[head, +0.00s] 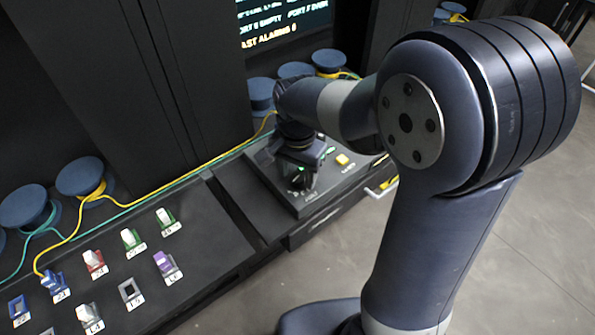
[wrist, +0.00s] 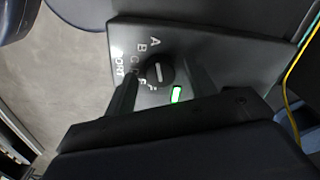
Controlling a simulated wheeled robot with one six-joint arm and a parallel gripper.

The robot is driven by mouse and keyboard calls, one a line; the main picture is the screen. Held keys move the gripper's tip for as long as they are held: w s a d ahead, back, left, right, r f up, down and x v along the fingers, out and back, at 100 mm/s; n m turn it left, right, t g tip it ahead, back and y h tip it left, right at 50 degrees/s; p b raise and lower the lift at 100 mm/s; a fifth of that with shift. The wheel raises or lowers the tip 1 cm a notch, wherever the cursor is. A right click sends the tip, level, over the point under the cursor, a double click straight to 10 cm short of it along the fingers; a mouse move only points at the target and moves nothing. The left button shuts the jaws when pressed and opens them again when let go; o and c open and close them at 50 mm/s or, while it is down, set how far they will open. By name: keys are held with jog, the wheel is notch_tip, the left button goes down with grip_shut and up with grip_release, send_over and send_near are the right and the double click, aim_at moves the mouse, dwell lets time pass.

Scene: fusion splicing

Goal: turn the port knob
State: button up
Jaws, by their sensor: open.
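The port knob (wrist: 160,73) is a round dark dial with a white pointer line, set in a dark panel with white letters around it and the word PORT. In the wrist view it lies between the two fingers of my gripper (wrist: 164,74), which are open with a finger on each side. I cannot tell whether either finger touches it. In the head view my gripper (head: 299,176) points down over the control box (head: 325,196), and the knob is not clearly seen there. A small green-lit indicator (wrist: 177,94) sits beside the knob.
A yellow button (head: 342,159) is on the same box. To the left, a dark panel (head: 205,245) carries several coloured connectors, with yellow and green cables (head: 165,184) running along its back. A screen (head: 283,22) and blue spools (head: 82,176) stand behind. Open floor (head: 530,240) lies right.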

jog(key=c, duration=1)
jog(key=shift+n+p, duration=0.3)
jog(key=shift+n, duration=2.5)
jog(key=o, duration=1)
